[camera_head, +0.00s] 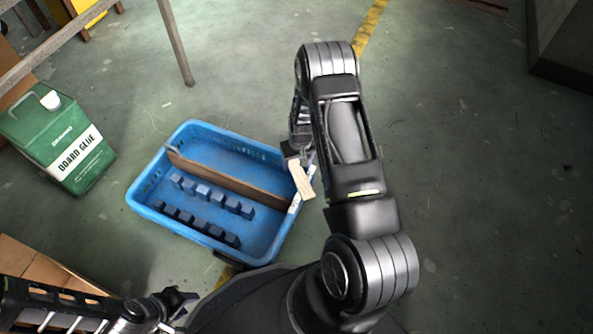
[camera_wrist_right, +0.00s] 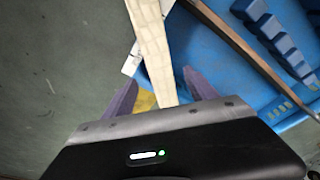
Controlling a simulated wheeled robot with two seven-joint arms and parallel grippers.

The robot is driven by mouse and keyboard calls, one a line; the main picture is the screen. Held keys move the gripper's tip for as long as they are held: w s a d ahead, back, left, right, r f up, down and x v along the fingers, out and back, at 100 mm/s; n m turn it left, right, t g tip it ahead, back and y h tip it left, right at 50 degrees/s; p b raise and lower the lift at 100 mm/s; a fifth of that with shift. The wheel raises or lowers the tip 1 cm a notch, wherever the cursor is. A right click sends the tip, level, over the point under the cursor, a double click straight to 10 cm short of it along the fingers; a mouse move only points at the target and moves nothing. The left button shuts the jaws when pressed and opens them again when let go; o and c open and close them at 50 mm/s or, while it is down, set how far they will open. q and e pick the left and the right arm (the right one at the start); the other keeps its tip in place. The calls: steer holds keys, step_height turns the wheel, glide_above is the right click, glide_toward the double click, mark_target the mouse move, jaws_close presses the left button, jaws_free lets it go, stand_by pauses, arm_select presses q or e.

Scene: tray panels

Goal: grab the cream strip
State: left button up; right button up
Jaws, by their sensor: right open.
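The cream strip (camera_head: 301,181) is at the right end of the blue tray (camera_head: 147,181), over its rim. In the right wrist view the strip (camera_wrist_right: 152,40) runs down between the two fingers. My right gripper (camera_wrist_right: 160,92) is open around its near end, with a finger on each side; whether they touch it I cannot tell. In the head view my right gripper (camera_head: 298,160) is at the strip's upper end, partly hidden by my arm. My left gripper (camera_head: 178,300) is low at the left, away from the strip; its jaws are unclear.
Inside the tray are a brown divider panel (camera_head: 225,181) and two rows of small blue blocks (camera_head: 203,191). A green board glue container (camera_head: 62,140) stands left of the tray. A cardboard box (camera_head: 35,266) is at the lower left.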

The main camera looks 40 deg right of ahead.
mark_target(297, 169)
steer(key=f, duration=0.1)
steer(key=f+b, duration=0.1)
steer(key=f, duration=0.2)
steer(key=shift+w+d, duration=0.1)
steer(key=shift+w, duration=0.15)
arm_select(q)
steer(key=shift+w+f, duration=0.2)
steer(key=shift+f, duration=0.95)
arm_select(e)
steer(key=c, duration=1.4)
steer(key=shift+r, duration=0.1)
steer(key=shift+c, duration=0.2)
